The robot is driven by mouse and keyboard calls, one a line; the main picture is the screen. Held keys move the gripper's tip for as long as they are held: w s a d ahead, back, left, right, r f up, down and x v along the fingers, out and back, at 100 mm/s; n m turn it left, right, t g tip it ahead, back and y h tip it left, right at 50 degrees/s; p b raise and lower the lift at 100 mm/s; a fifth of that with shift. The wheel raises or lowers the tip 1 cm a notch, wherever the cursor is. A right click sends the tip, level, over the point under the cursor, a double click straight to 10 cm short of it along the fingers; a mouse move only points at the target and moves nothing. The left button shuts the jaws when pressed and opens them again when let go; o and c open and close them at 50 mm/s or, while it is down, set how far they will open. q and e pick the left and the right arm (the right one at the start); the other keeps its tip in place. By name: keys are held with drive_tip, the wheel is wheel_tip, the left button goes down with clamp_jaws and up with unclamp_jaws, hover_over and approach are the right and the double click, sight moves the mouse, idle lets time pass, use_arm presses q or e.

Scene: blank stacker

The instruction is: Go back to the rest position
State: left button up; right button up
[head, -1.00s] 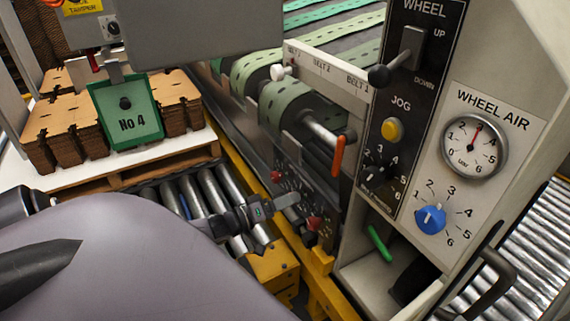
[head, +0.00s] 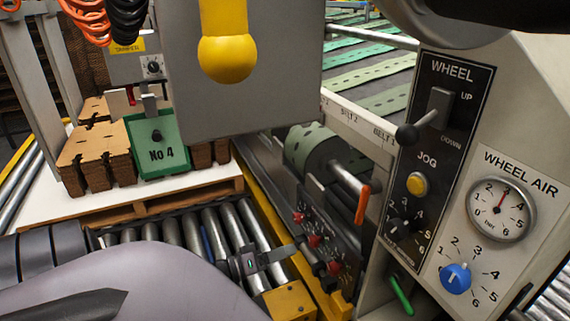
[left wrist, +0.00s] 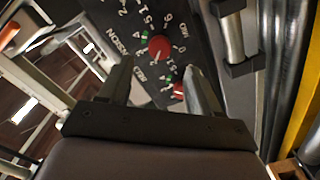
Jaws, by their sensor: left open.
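My left gripper (head: 300,250) is beside a low dark panel (head: 325,235) with red knobs, under the belts. In the left wrist view its two fingers (left wrist: 157,70) are apart with nothing held between them. One red knob (left wrist: 160,46) shows beyond the fingertips, and a second red knob (left wrist: 178,90) shows between the fingers. I cannot tell whether a finger touches the panel. My right gripper does not show.
A grey control panel with a blue knob (head: 455,278), yellow jog button (head: 417,184) and gauge (head: 501,209) stands to the right. A yellow rounded knob (head: 227,58) hangs at the top. Rollers (head: 200,235) and a pallet (head: 150,205) with cardboard blanks lie at the left.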

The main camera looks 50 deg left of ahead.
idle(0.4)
use_arm(q)
drive_tip(key=s+d+f+m+g+y, duration=0.1)
drive_tip(key=d+f+g, duration=0.1)
drive_tip(key=d, duration=0.4)
drive_tip(key=s+d+f+m+g, duration=0.1)
drive_tip(key=s+d+m+g, duration=0.1)
drive_tip(key=d, duration=0.4)
drive_tip(key=s+d+f+m+g+y, duration=0.1)
drive_tip(key=d+f+g, duration=0.15)
drive_tip(key=d, duration=0.35)
drive_tip(key=s+d+r+m+g+y, duration=0.3)
drive_tip(key=s+r+m+g, duration=0.35)
drive_tip(key=s, duration=0.85)
drive_tip(key=w+d+f+n+t+h, duration=0.1)
drive_tip(key=w+d+f+t, duration=0.1)
drive_tip(key=w+t, duration=0.15)
drive_tip(key=w+d+f+t+h, duration=0.1)
drive_tip(key=w+d+f+t, duration=0.1)
drive_tip(key=w, duration=0.2)
wheel_tip(320, 180, up, 14)
drive_tip(key=a+p, duration=0.1)
drive_tip(key=p, duration=1.6)
drive_tip(key=shift+s+a+r, duration=0.15)
drive_tip(key=shift+s+r, duration=0.05)
drive_tip(key=shift+s, duration=0.1)
